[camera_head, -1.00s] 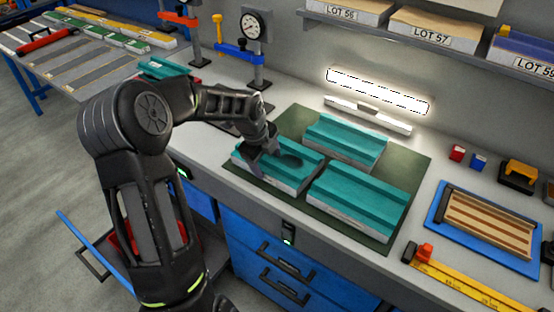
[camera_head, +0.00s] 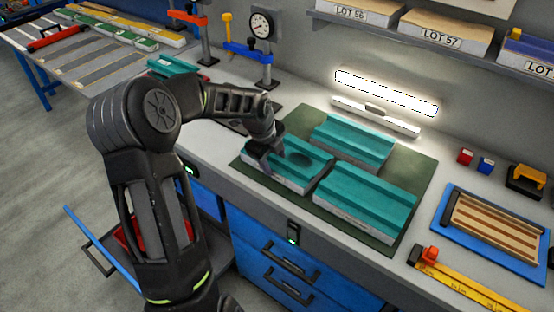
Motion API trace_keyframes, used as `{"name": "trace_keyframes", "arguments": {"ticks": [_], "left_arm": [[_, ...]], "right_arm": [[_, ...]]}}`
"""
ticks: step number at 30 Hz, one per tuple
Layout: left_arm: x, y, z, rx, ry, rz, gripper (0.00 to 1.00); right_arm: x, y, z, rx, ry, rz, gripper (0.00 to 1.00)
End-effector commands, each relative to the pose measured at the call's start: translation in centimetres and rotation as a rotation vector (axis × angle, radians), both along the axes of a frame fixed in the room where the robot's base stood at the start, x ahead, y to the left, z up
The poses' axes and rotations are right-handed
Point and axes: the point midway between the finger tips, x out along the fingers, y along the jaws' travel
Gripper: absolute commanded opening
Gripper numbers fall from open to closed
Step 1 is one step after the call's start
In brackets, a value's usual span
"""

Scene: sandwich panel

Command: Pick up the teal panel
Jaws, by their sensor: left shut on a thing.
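Three teal panels with pale sides lie on a dark green mat (camera_head: 402,167). My left gripper (camera_head: 266,160) is shut on the left teal panel (camera_head: 311,161), at that panel's left part. This panel has a dark round patch on its top. It lies level at mat height; I cannot tell whether it is clear of the mat. The back teal panel (camera_head: 352,138) and the right teal panel (camera_head: 368,192) lie apart from the gripper. The fingertips are small and partly hidden by the wrist. My right gripper is not in view.
A lit bar lamp (camera_head: 385,93) is behind the mat. A dial gauge stand (camera_head: 261,27) stands behind my left arm. A blue tray with striped slats (camera_head: 490,222) and a yellow rule (camera_head: 470,284) lie at right. Another teal piece (camera_head: 172,66) lies far left.

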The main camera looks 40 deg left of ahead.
Motion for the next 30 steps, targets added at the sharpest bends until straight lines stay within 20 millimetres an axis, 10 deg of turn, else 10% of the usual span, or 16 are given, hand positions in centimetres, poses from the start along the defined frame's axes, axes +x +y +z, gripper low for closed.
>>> {"name": "trace_keyframes", "arguments": {"ticks": [16,30], "left_arm": [[0.1,-0.1,8.7,0.001,-0.005,-0.002,0.00],[0.1,-0.1,9.8,0.000,-0.004,-0.001,0.00]], "right_arm": [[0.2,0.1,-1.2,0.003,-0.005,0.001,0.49],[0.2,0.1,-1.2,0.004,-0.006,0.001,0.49]]}}
